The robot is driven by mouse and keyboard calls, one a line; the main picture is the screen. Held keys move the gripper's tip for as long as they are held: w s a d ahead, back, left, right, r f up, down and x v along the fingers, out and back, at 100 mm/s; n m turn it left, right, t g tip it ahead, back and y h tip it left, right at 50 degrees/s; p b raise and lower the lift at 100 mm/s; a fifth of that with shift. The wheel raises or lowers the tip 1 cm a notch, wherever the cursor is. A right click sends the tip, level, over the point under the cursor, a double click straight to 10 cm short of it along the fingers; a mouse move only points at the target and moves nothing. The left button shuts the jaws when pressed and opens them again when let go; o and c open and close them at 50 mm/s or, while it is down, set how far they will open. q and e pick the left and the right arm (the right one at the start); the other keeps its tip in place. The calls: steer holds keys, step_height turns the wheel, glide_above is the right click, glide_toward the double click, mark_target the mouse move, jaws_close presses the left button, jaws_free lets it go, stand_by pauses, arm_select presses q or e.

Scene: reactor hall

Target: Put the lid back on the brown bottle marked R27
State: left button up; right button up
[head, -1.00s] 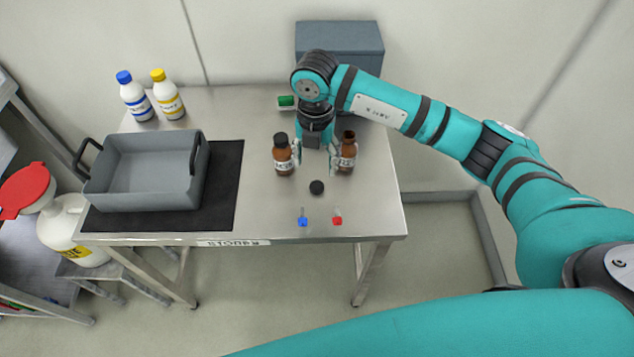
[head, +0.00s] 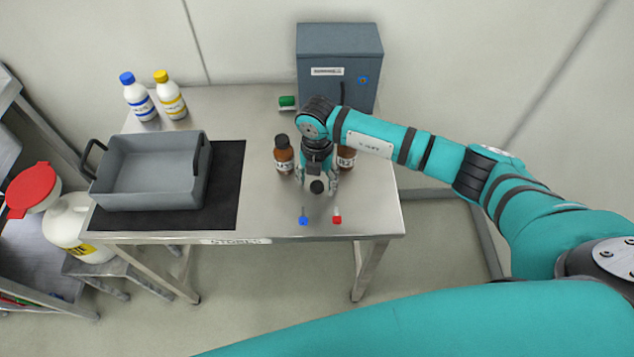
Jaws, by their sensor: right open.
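The black lid (head: 317,187) lies near the front middle of the steel table. My right gripper (head: 318,183) is open and pointing down over it, with its fingers close to either side of the lid. I cannot tell whether they touch it. A brown bottle (head: 346,160) stands just right of the gripper; my arm hides its top, and its label shows only in part. Another brown bottle (head: 284,160) with a black cap stands upright left of the gripper; its label is too small to read surely. My left gripper is not in view.
A blue item (head: 303,221) and a red item (head: 337,219) lie at the table's front edge. A grey tub (head: 150,198) sits on a dark mat at left. Two white bottles (head: 139,100) (head: 172,100) stand behind it. A grey cabinet (head: 340,50) and green object (head: 288,102) are at the back.

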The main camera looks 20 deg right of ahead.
steer(key=shift+f, duration=0.5)
steer(key=c, duration=0.8)
steer(key=shift+r, duration=0.1)
steer(key=shift+r, duration=0.5)
step_height(320, 180, up, 2)
steer(key=shift+w+r+b, duration=0.1)
steer(key=shift+r+b, duration=0.05)
steer(key=shift+b, duration=0.6)
steer(key=s+a+b, duration=0.1)
steer(key=s, duration=0.4)
steer(key=s+a+r+b, duration=0.1)
steer(key=s+a, duration=0.1)
steer(key=s, duration=0.3)
steer(key=s+a+b, duration=0.1)
steer(key=s, duration=0.4)
steer(key=shift+s+a+r, duration=0.25)
steer(key=shift+s+r, duration=0.05)
